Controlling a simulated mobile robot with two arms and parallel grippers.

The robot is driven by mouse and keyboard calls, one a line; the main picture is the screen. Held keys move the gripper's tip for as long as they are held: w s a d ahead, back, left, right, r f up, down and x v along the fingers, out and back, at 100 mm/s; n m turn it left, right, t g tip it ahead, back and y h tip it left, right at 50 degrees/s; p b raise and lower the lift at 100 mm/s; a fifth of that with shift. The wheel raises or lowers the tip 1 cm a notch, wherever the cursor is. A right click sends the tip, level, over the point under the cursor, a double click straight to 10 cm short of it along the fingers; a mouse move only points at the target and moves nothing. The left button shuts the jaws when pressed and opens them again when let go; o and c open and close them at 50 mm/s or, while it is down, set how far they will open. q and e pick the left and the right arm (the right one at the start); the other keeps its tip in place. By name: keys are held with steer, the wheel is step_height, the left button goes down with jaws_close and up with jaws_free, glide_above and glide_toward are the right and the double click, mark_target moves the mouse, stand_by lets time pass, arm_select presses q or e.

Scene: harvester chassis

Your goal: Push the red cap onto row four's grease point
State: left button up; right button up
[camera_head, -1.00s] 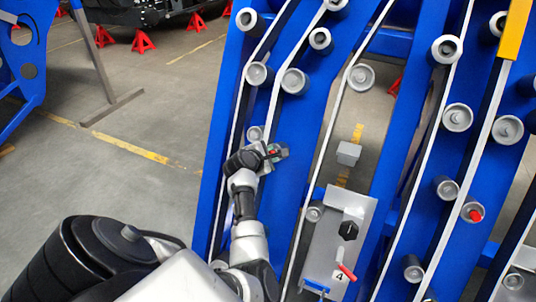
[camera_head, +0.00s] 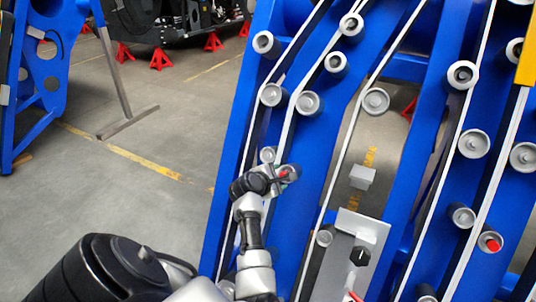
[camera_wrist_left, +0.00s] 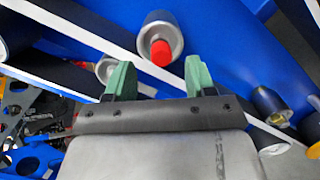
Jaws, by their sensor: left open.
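My left gripper (camera_head: 284,176) is at the left blue plate in the head view. In the left wrist view its two green fingers (camera_wrist_left: 158,80) stand apart. A red cap (camera_wrist_left: 160,53) sits at the end of a grey roller (camera_wrist_left: 160,33), just beyond and between the fingertips, with a gap to each. How far the cap is pushed on cannot be told. The red cap also shows small at the gripper in the head view (camera_head: 283,174). My right gripper is not in view.
Blue plates (camera_head: 315,120) with white-edged belts and several grey rollers fill the right side. Another roller (camera_head: 491,243) there has a red end. A grey panel (camera_head: 348,225) with a black knob (camera_head: 360,256) stands below right. Open floor lies left.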

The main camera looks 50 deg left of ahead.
arm_select(q)
steer(key=v, duration=0.7)
steer(key=shift+s+r, duration=0.15)
steer(key=shift+s, duration=0.1)
stand_by(0.5)
steer(key=d+f+m+g+h, duration=0.1)
steer(key=d+f+m+g, duration=0.1)
steer(key=d+f+m, duration=0.65)
steer(key=d+f+m+g+h, duration=0.1)
steer(key=d+f+m+g, duration=0.15)
steer(key=f, duration=1.15)
steer(key=s+d+f+m+g, duration=0.2)
steer(key=s+d+f+m, duration=0.35)
steer(key=f, duration=0.45)
steer(key=s+d+f+m+g, duration=0.1)
steer(key=s+d+f+m, duration=0.15)
steer(key=s+f, duration=0.35)
steer(key=s+d+f+m+g, duration=0.1)
steer(key=s+d+f+m, duration=0.1)
steer(key=s+f+m, duration=0.45)
steer(key=s+d+f+m+g, duration=0.1)
steer(key=s+f+m, duration=0.1)
steer(key=s, duration=0.9)
steer(key=s+d+f+m+g, duration=0.1)
steer(key=s+f+m+g, duration=0.1)
steer(key=s, duration=0.9)
steer(key=shift+s+f+m, duration=0.35)
steer(key=shift+f+m, duration=0.05)
steer(key=shift+m, duration=0.25)
